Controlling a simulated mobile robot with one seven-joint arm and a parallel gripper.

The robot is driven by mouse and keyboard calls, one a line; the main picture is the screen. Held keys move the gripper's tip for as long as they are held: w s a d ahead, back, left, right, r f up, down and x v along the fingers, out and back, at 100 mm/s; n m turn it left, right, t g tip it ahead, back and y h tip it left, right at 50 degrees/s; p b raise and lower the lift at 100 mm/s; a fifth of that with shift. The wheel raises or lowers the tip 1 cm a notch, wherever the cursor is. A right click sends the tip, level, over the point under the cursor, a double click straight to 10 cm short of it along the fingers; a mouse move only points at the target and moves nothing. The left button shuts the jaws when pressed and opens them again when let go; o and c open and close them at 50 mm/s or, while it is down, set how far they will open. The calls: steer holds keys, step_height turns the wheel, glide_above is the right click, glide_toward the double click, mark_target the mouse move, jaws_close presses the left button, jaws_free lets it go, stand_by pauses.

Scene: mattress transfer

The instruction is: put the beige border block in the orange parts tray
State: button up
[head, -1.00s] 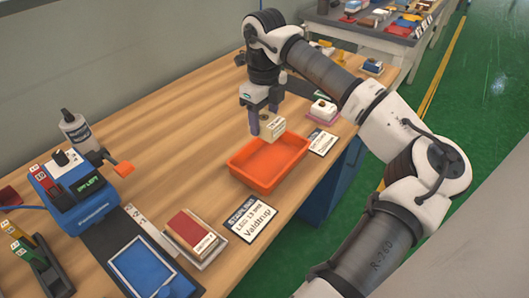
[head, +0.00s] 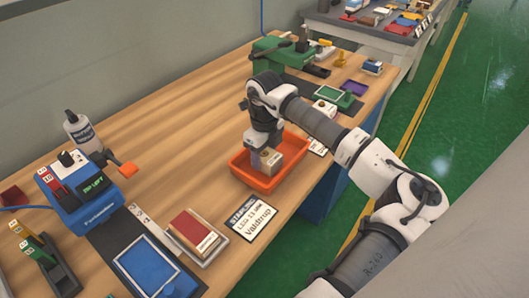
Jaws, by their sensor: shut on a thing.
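The orange parts tray (head: 250,179) sits on the wooden table near its front edge. The beige border block (head: 271,162) is between the jaws of my gripper (head: 264,158), low inside the tray. My gripper points down and is shut on the block. Whether the block touches the tray floor I cannot tell. The arm and gripper hide the tray's back part.
A card with printed text (head: 251,216) lies in front of the tray, beside a red and beige block on a plate (head: 194,232). A blue machine (head: 80,190) stands left and a green machine (head: 280,53) at the back.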

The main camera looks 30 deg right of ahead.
mark_target(264, 154)
steer(key=shift+f, duration=0.1)
steer(key=shift+f+b, duration=0.15)
steer(key=shift+b, duration=0.15)
steer(key=o, duration=1.1)
steer(key=shift+r, duration=0.25)
step_height(264, 154, up, 12)
steer(key=b, duration=0.2)
